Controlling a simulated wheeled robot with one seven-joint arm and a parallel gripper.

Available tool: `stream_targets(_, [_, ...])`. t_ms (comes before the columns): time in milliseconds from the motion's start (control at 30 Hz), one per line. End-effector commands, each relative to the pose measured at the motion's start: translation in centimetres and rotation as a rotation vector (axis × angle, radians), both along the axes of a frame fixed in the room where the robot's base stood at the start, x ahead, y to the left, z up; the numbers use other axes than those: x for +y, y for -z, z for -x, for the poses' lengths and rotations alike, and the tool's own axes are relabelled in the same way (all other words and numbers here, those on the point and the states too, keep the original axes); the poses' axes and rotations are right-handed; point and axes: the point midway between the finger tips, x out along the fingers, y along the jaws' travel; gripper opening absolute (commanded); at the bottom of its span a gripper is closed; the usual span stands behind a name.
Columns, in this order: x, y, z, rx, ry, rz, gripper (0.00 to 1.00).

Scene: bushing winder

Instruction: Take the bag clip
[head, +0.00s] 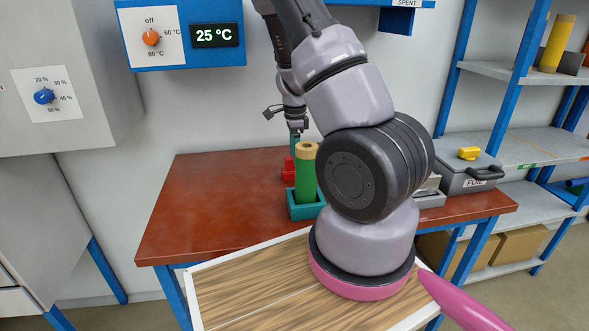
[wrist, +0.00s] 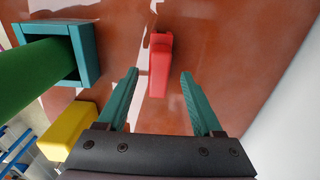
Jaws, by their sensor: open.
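A small red piece (wrist: 160,64), which I take to be the bag clip, stands on the brown tabletop in the wrist view. It lies ahead of my gripper (wrist: 160,76), in line with the gap between the fingers. A red thing also shows in the head view (head: 288,171), partly hidden behind the green cylinder. My gripper has two teal fingers, apart and empty. In the head view my gripper (head: 297,134) is above the back of the table, just over the red thing. I cannot tell the exact height.
A green cylinder (head: 305,178) stands in a teal square holder (head: 304,212), close beside the red piece. A yellow block (wrist: 67,130) is near my gripper in the wrist view. The table's left part (head: 220,195) is clear.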

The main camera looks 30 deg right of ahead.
Motion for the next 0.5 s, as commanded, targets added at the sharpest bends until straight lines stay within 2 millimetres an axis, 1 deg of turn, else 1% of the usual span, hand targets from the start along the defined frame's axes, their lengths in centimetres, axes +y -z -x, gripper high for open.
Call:
stream_targets(33, [-0.1, 0.9, 0.2, 0.003, 0.003, 0.001, 0.68])
stream_targets(100, [-0.1, 1.8, 0.2, 0.003, 0.001, -0.001, 0.68])
stream_targets(200, [0.0, 2.6, 0.1, 0.001, 0.001, 0.0, 0.68])
stream_targets(467, [0.0, 2.8, 0.1, 0.0, 0.0, 0.0, 0.68])
stream_targets(500, [0.0, 2.8, 0.1, 0.0, 0.0, 0.0, 0.52])
